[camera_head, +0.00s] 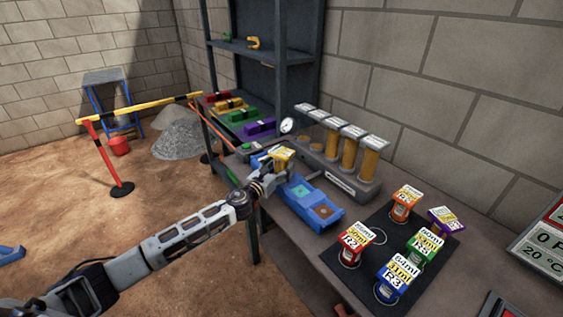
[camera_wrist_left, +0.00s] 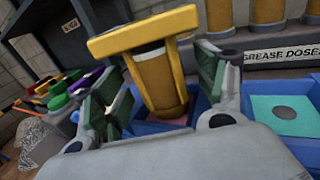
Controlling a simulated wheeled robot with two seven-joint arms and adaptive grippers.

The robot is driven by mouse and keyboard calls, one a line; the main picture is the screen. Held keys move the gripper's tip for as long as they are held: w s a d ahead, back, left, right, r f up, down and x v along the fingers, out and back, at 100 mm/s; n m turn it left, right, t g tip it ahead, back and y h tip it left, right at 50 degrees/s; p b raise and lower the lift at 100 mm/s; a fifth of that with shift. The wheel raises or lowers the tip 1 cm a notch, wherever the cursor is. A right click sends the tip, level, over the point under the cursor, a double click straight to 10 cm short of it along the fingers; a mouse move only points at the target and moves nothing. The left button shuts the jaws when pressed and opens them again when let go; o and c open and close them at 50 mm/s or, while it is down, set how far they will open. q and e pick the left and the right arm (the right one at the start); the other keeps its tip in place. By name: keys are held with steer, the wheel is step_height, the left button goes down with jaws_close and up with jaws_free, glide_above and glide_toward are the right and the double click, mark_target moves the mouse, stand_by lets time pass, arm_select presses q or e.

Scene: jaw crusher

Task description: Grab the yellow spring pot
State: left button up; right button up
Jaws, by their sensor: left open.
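The yellow spring pot (camera_head: 283,154) stands in the far compartment of a blue tray (camera_head: 333,221) on the bench. In the left wrist view the pot (camera_wrist_left: 157,75) has a wide flat yellow top and a narrower body, and it looks tilted; a reddish pad shows under it. My left gripper (camera_head: 273,171) is at the pot, with its green-padded fingers apart on either side of the body. In the wrist view a gap shows beside the left finger; contact at the right finger cannot be told. My right gripper is not in view.
A grease dosing rack (camera_head: 340,165) with yellow cylinders stands close behind the tray. A dark mat (camera_head: 338,262) with several labelled pots lies to the right. Coloured blocks (camera_head: 228,108) lie on a surface at the back left. The tray's teal-padded compartment (camera_wrist_left: 287,112) is empty.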

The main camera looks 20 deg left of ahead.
arm_select(q)
steer(key=shift+w+d, duration=0.2)
steer(key=shift+w, duration=0.7)
steer(key=c, duration=1.4)
